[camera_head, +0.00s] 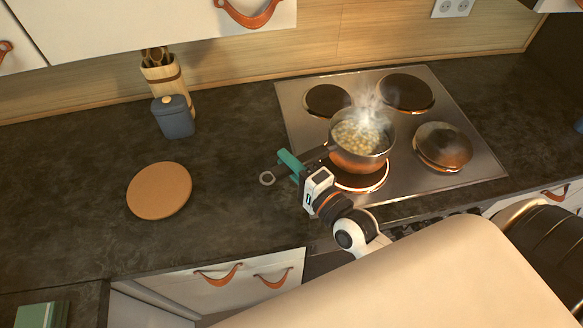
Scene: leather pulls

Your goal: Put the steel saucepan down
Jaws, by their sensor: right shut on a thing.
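The steel saucepan (362,140) is at the left front of the hob, upright, with pale round pieces of food in it and steam rising. Its dark handle (318,153) points left toward my right gripper. My right gripper (296,163), with green fingers, is shut on the handle. The front left hotplate (372,184) shows an orange glowing rim below the pan, which covers its back part. I cannot tell whether the pan's base touches it. My left gripper is not in view.
A round cork mat (159,190) lies bare on the dark worktop (225,215) at the left. A blue lidded jar (174,118) and a wooden utensil holder (168,78) stand behind it. The steel hob (300,122) has further round hotplates.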

